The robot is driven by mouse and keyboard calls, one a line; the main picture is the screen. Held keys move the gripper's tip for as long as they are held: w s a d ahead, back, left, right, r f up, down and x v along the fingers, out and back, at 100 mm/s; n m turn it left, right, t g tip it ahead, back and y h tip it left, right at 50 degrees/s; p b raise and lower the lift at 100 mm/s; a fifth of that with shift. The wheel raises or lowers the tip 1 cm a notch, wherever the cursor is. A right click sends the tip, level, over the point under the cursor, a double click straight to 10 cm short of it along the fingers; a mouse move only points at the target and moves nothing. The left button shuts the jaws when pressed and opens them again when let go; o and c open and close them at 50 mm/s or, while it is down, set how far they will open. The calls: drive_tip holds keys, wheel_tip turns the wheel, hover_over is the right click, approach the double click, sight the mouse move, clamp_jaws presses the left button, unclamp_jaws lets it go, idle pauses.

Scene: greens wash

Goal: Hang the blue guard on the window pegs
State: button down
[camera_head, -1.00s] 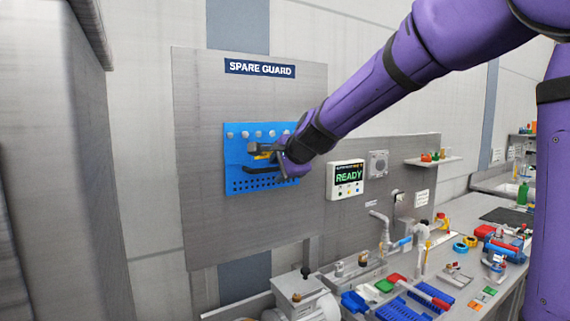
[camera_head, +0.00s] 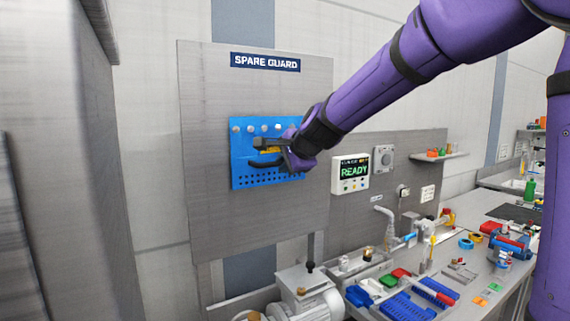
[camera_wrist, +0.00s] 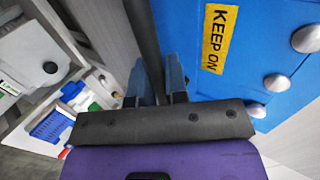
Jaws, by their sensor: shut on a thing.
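The blue guard (camera_head: 240,150) is a flat panel lying against or close to the grey board under the SPARE GUARD sign (camera_head: 265,62). Several pale round knobs show along its top, and rows of small holes along its bottom. My gripper (camera_head: 272,152) is in front of the guard, shut on its dark bar handle (camera_head: 262,163). In the wrist view, my gripper (camera_wrist: 160,82) closes around the dark handle (camera_wrist: 146,35), beside the blue face (camera_wrist: 270,50) with its yellow KEEP ON label. The guard's right part is partly hidden by my gripper. No window pegs can be made out.
A panel reading READY (camera_head: 350,173) is on the wall to the right. Below is a bench with a grey motor-like machine (camera_head: 305,295), blue trays (camera_head: 405,307), a tap and small parts. A tall grey cabinet (camera_head: 50,180) fills the left side.

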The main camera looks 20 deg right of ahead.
sight(277, 153)
drive_tip(key=shift+r, duration=2.3)
drive_tip(key=shift+s+d, duration=0.25)
drive_tip(key=shift+s, duration=0.8)
idle(0.8)
drive_tip(key=shift+s+d, duration=0.15)
drive_tip(key=shift+s, duration=0.65)
drive_tip(key=shift+s+d, duration=0.15)
drive_tip(key=shift+s, duration=0.65)
drive_tip(key=shift+s, duration=0.3)
drive_tip(key=s+d, duration=0.1)
drive_tip(key=s, duration=0.5)
drive_tip(key=shift+s+d, duration=0.2)
idle(0.4)
drive_tip(key=shift+f, duration=0.1)
idle(0.4)
